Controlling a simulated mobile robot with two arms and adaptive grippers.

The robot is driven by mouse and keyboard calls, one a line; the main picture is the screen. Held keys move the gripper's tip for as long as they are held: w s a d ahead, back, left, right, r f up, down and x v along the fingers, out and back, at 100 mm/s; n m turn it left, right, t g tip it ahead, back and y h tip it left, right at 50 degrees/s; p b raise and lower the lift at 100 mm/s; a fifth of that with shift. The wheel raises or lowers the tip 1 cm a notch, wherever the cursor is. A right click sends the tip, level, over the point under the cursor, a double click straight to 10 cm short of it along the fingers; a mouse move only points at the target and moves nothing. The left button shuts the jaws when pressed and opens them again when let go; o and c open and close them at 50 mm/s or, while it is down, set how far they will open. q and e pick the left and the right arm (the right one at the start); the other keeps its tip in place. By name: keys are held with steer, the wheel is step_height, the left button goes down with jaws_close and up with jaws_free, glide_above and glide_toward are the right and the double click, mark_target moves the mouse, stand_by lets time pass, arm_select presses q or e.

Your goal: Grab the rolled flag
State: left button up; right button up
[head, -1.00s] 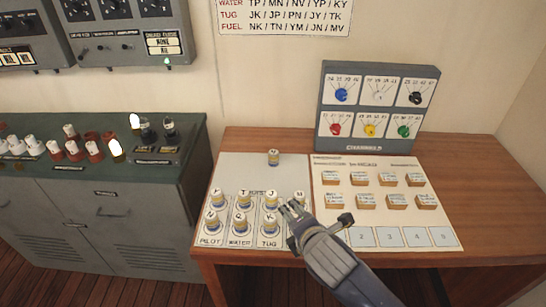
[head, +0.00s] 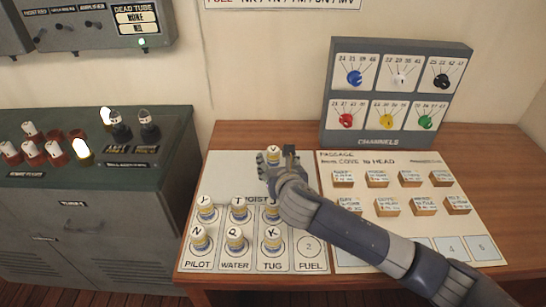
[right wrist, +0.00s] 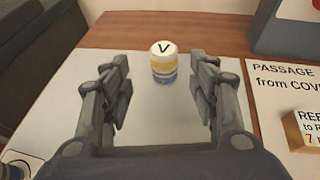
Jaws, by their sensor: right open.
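A rolled flag marked V (head: 274,153), a small cylinder with a white lettered top and yellow and blue bands, stands upright at the back of the white board (head: 228,168). In the right wrist view the V flag (right wrist: 163,62) shows ahead, framed between the fingers of my right gripper (right wrist: 158,85). That gripper (head: 279,163) is open and empty, close to the flag in the head view. I cannot tell whether a finger touches it. My left gripper is not in view.
Several other rolled flags, such as Y (head: 206,209), T (head: 239,208) and Q (head: 235,241), stand in rows at the board's front. Wooden blocks (head: 387,207) sit on the passage sheet. A channel panel (head: 398,92) stands behind. My right forearm covers part of both sheets.

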mark_target(275, 156)
steer(key=shift+w+a+f, duration=0.15)
steer(key=shift+w+f, duration=0.15)
steer(key=shift+w, duration=0.3)
steer(key=shift+w+a+f, duration=0.1)
steer(key=shift+w+f, duration=0.05)
steer(key=shift+w, duration=0.2)
steer(key=shift+x, duration=2.15)
steer(key=shift+w+d+f, duration=0.25)
steer(key=shift+w+f, duration=0.05)
steer(key=shift+w, duration=0.25)
steer(key=c, duration=1)
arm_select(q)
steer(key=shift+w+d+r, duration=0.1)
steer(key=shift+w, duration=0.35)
arm_select(e)
steer(key=shift+c, duration=0.3)
